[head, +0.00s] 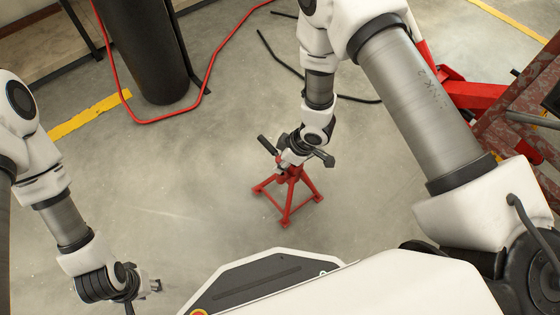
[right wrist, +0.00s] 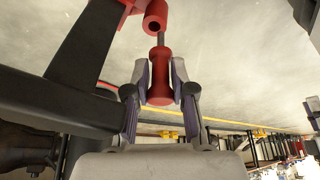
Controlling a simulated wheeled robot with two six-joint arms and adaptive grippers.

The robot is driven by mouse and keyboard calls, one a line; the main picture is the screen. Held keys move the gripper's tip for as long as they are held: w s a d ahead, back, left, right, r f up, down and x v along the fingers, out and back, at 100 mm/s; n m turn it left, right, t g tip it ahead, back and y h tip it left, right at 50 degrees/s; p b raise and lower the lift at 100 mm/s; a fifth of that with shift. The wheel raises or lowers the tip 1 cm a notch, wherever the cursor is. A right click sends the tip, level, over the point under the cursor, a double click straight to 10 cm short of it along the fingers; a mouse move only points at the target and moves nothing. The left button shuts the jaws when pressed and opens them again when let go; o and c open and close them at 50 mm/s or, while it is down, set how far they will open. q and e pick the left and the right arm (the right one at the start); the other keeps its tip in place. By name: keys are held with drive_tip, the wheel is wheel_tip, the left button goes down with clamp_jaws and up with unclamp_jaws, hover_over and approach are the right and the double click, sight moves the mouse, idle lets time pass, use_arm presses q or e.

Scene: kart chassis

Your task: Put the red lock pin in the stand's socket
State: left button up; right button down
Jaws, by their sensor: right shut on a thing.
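The red lock pin (right wrist: 160,78) has a thick red grip and a thin grey shaft. My right gripper (right wrist: 161,80) is shut on its grip, one finger on each side. The shaft points toward the red socket tube (right wrist: 154,16) at the top of the right wrist view and meets its edge there. I cannot tell whether the tip is inside. The red stand (head: 288,197) stands upright on the floor in the head view, my right gripper (head: 297,158) at its top and hiding the pin. My left gripper (head: 143,291) hangs at the lower left, far from the stand; its fingers are unclear.
A black bar (right wrist: 84,45) runs close beside my right gripper's left finger. A rusty frame (head: 510,100) is at the right. Floor left of the stand is clear.

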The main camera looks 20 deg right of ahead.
drive_tip(key=shift+d, duration=0.25)
drive_tip(key=shift+f, duration=0.15)
